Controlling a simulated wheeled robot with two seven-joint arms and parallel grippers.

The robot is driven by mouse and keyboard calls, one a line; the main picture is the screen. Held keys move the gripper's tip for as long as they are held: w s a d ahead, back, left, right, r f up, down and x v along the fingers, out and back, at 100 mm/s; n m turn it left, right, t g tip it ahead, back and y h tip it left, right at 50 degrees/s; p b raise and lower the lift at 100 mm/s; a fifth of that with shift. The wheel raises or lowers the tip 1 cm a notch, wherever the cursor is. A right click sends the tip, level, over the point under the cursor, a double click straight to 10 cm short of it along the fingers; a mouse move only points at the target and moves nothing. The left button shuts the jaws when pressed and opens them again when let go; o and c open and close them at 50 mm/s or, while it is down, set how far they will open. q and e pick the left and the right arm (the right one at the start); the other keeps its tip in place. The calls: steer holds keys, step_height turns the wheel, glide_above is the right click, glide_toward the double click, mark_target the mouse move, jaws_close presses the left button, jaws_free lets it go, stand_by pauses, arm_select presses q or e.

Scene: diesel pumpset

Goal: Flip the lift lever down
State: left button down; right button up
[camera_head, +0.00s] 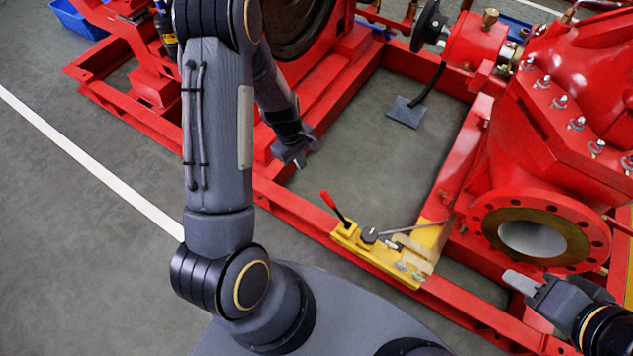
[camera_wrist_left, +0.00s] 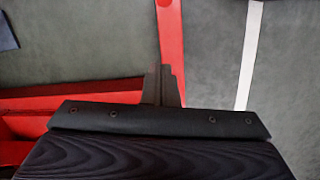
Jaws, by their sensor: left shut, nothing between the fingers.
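A lever with a red grip (camera_head: 327,199) stands tilted up and to the left on a yellow bracket (camera_head: 375,262), which is fixed on the near red frame rail. This looks like the lift lever. My left gripper (camera_head: 300,158) is beyond the lever and a little to its left in the head view, apart from it. Its fingers are together and empty in the left wrist view (camera_wrist_left: 163,86), where the lever does not show. My right gripper (camera_head: 518,281) is at the lower right, well apart from the lever; whether its fingers are parted is unclear.
A black knob (camera_head: 369,235) and a thin grey rod (camera_head: 402,229) sit beside the lever. A red flanged pump (camera_head: 540,225) stands to the right. A blue bin (camera_head: 75,18) is far left.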

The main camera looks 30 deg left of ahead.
arm_select(q)
steer(key=d+f+b, duration=0.5)
steer(key=f, duration=0.3)
steer(key=shift+s, duration=0.35)
steer(key=shift+r, duration=0.1)
stand_by(0.3)
